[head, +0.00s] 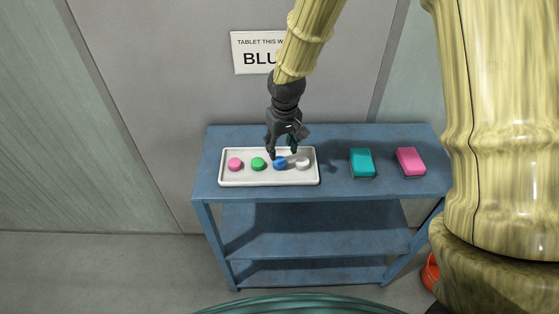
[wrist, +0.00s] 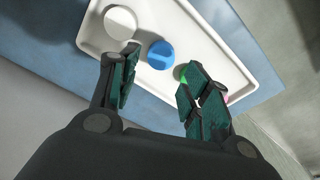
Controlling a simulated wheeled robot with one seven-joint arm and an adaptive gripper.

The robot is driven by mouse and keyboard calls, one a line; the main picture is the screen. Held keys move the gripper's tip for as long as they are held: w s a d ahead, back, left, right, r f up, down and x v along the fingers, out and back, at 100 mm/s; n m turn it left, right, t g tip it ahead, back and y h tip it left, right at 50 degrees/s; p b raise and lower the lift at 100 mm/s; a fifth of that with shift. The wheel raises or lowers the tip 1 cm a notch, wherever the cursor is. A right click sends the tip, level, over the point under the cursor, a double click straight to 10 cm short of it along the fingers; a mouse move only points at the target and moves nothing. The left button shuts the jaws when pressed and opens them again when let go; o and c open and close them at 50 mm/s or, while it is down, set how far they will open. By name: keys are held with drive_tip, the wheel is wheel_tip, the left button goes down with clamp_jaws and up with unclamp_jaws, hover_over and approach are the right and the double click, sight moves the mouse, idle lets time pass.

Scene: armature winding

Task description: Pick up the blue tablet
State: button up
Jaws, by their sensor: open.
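The blue tablet (head: 280,163) is a small round disc lying in a white tray (head: 228,181) on a blue shelf unit. In the head view my gripper (head: 284,150) hangs above the tray, just over the blue tablet and partly in front of it. The wrist view shows the blue tablet (wrist: 160,54) past the fingertips and roughly midway between them. My gripper (wrist: 158,75) is open with nothing between its fingers. A white tablet (wrist: 120,22) is near the left finger, and a green tablet (wrist: 181,72) is partly hidden behind the right finger.
In the head view, pink (head: 235,164) and green (head: 258,164) tablets lie left of the blue one, and a white one (head: 303,162) right. Teal (head: 362,162) and pink (head: 410,161) blocks stand right of the tray. A partly covered wall sign (head: 252,52) reads "BLU".

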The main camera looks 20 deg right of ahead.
sight(280, 161)
drive_tip(key=shift+w+a+f+p, duration=0.15)
drive_tip(key=shift+f+p, duration=0.55)
drive_tip(key=shift+f, duration=0.95)
drive_tip(key=shift+w+d+f+p, duration=0.2)
drive_tip(key=shift+f+p, duration=0.45)
drive_tip(key=shift+f, duration=1)
drive_tip(key=c, duration=0.8)
